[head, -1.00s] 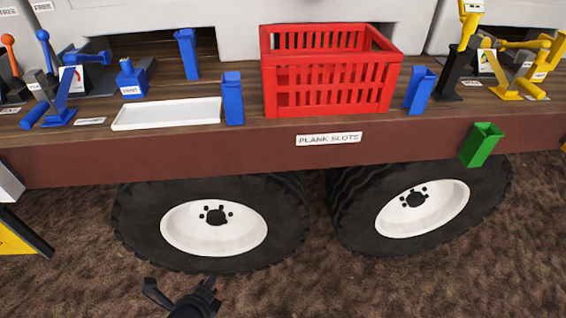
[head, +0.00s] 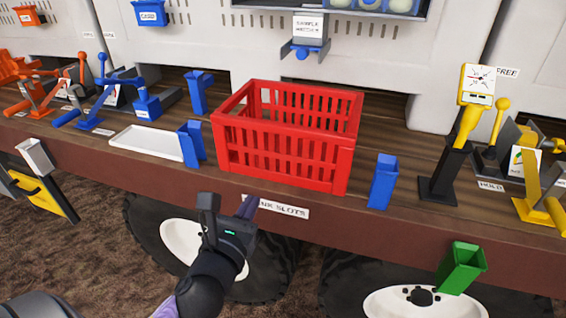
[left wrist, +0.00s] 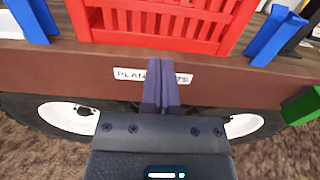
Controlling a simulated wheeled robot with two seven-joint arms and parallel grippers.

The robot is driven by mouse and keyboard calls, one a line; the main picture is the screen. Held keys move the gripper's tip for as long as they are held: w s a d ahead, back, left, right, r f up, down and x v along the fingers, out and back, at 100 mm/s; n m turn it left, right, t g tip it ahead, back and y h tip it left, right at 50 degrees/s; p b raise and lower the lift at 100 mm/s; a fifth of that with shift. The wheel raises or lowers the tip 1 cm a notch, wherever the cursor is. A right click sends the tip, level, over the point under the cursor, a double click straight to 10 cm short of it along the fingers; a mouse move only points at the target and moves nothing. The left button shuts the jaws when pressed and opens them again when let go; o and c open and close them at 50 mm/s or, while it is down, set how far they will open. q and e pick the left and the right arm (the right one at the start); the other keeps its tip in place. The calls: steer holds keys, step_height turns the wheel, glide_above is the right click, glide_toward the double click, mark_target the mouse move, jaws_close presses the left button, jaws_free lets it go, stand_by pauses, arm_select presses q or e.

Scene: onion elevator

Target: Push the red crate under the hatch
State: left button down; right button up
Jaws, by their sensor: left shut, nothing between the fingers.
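The red crate (head: 285,150) stands upright on the plank deck (head: 400,140), between blue posts; its front wall also shows in the left wrist view (left wrist: 165,25). My left gripper (head: 250,205) is shut and empty, in front of the deck's edge beside the "PLANK SLOTS" label (head: 290,209). In the left wrist view its fingers (left wrist: 161,66) point towards the crate and appear apart from it. A dark opening runs along the white wall behind the crate. A sign reading "SAMPLE" (head: 309,27) hangs above; I cannot tell which part is the hatch. My right gripper is not in view.
Blue posts stand left (head: 191,145) and right (head: 383,182) of the crate. A white tray (head: 147,141) lies to the left. Levers crowd the left end, and a yellow gauge stand (head: 468,120) is at right. A green holder (head: 461,266) hangs on the front edge.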

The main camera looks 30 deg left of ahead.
mark_target(277, 158)
arm_select(q)
steer(key=b+x, duration=0.1)
steer(key=x, duration=0.9)
steer(key=shift+w+a, duration=0.15)
steer(key=shift+w, duration=0.1)
steer(key=shift+w+a, duration=0.2)
steer(key=shift+w, duration=0.45)
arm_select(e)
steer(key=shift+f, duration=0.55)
